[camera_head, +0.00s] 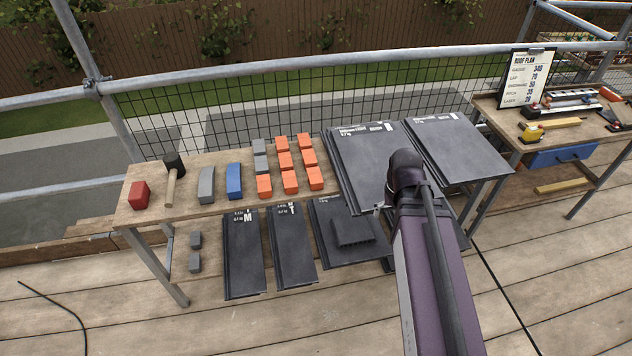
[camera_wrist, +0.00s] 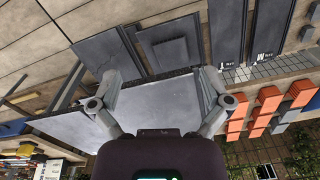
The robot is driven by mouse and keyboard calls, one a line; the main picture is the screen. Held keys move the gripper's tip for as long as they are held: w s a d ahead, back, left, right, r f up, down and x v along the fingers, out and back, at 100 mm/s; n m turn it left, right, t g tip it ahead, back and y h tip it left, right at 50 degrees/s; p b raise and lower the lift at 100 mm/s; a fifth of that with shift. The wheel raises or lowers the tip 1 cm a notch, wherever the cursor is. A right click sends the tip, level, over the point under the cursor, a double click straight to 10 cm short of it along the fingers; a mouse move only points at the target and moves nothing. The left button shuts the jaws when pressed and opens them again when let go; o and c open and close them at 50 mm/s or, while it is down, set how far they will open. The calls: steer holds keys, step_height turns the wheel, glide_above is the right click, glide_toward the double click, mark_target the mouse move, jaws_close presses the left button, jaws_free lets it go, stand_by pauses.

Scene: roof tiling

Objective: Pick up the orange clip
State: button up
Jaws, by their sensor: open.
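Several orange clips (camera_head: 290,182) stand as small blocks in rows on the wooden bench, left of the dark tile stacks. I cannot tell which one the task means. They also show in the wrist view (camera_wrist: 268,103), right of my gripper. My gripper (camera_wrist: 160,80) is open, with its two fingers spread wide and nothing between them but a view of dark tiles. It is apart from the orange clips. In the head view my arm hides most of the gripper, over the tile stacks to the clips' right.
Grey blocks (camera_head: 260,155), a blue block (camera_head: 234,180), a hammer (camera_head: 173,172) and a red block (camera_head: 139,194) lie left of the clips. Dark tile stacks (camera_head: 366,150) fill the bench's right part. More tiles (camera_head: 243,255) lie below. A mesh fence (camera_head: 200,133) runs behind.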

steer(key=w+a+n, duration=0.2)
steer(key=w+a, duration=0.9)
steer(key=w, duration=0.4)
steer(key=n, duration=0.1)
glide_above(317, 181)
steer(key=shift+s+d+f, duration=0.1)
steer(key=shift+s, duration=0.05)
steer(key=shift+f, duration=0.1)
step_height(317, 181, down, 8)
steer(key=b, duration=0.8)
steer(key=shift+f+b, duration=0.2)
steer(key=shift+b, duration=0.2)
steer(key=shift+f, duration=0.1)
steer(key=shift+f+b, duration=2.55)
steer(key=shift+b, duration=0.05)
